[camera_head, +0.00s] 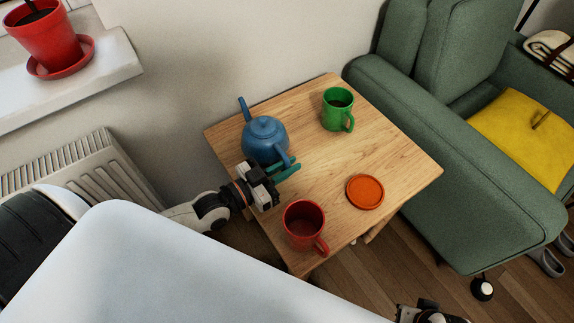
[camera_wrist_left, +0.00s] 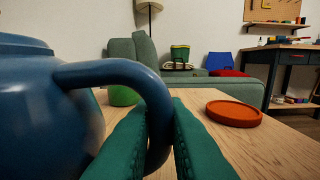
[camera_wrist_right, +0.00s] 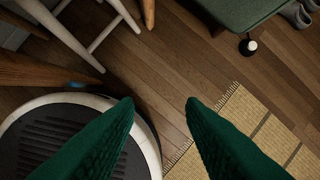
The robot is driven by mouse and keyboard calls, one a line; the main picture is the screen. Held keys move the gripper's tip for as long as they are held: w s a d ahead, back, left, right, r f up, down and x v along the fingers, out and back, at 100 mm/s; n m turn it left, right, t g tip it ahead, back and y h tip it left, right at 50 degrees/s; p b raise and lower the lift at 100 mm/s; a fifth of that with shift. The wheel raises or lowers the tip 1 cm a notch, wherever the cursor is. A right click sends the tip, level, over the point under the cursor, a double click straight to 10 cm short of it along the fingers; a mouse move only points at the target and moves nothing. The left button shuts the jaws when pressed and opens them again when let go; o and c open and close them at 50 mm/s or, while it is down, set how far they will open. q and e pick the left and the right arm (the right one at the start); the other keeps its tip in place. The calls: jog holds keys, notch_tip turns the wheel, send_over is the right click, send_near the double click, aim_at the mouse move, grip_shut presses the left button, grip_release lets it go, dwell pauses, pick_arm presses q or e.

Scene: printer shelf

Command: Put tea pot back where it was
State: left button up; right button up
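The blue teapot (camera_head: 264,139) is at the back left of the wooden side table (camera_head: 318,160), upright with its lid on. Its spout points to the back left and its handle to the front. My left gripper (camera_head: 287,169) reaches in from the front left with its green fingers on both sides of the handle. In the left wrist view the handle (camera_wrist_left: 158,110) fills the narrow gap between the fingers. Whether the teapot's base touches the table is hidden. My right gripper (camera_wrist_right: 160,103) is open and empty over the floor, away from the table.
A round orange coaster (camera_head: 365,192) lies bare at the table's right front. A red mug (camera_head: 303,223) stands at the near edge and a green mug (camera_head: 338,108) at the back. A green armchair (camera_head: 460,170) borders the table's right side; a radiator (camera_head: 85,170) is at left.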

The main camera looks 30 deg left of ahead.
pick_arm(q)
jog(key=o, duration=0.4)
